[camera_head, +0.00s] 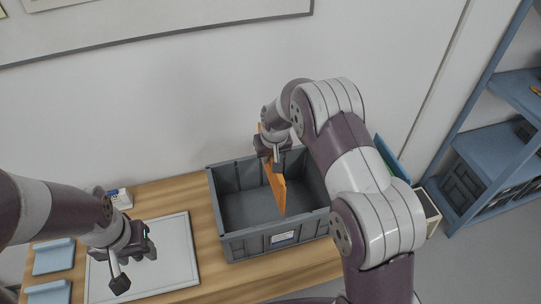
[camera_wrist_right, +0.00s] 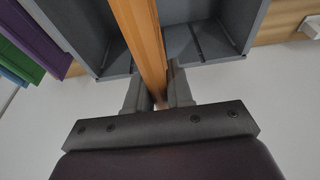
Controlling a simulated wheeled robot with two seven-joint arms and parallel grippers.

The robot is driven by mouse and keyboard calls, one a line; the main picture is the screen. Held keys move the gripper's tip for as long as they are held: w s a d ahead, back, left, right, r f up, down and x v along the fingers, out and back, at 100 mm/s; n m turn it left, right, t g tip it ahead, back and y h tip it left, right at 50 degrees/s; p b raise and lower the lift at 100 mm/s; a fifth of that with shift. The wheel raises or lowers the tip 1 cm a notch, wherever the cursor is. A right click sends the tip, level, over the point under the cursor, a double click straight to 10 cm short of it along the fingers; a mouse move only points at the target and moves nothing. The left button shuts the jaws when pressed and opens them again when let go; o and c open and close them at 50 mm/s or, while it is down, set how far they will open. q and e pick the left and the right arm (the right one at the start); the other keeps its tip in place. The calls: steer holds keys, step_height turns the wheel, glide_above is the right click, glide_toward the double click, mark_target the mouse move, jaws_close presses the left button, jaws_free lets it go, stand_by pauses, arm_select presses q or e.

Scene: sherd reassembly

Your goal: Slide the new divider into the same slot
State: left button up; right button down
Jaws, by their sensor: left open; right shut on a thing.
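The orange divider (camera_head: 277,190) is upright over the grey crate (camera_head: 244,245), its lower part inside the crate's opening. My right gripper (camera_head: 272,158) is shut on its upper edge. In the right wrist view, the divider (camera_wrist_right: 143,35) runs between the fingers of the right gripper (camera_wrist_right: 158,92), and the crate (camera_wrist_right: 215,25) shows ribs on its inner wall. I cannot tell whether the divider sits in a slot. My left gripper (camera_head: 132,262) is open and empty above the white board, left of the crate.
The white board (camera_head: 177,250) lies on the wooden table (camera_head: 185,195). Blue trays (camera_head: 54,257) lie at the left, with a small white box (camera_head: 121,198) behind. Blue and green panels (camera_head: 392,158) stand right of the crate, partly behind my right arm. A blue shelf (camera_head: 490,160) stands further right.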

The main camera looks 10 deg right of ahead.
mark_target(270, 178)
steer(key=shift+f, duration=0.1)
stand_by(0.3)
steer(key=shift+f+b, duration=0.9)
steer(key=shift+f, duration=0.3)
steer(key=shift+f+b, duration=2.9)
steer(key=shift+f, duration=1.25)
step_height(270, 178, down, 9)
steer(key=b, duration=0.6)
steer(key=shift+r, duration=0.2)
steer(key=c, duration=0.9)
jaws_free()
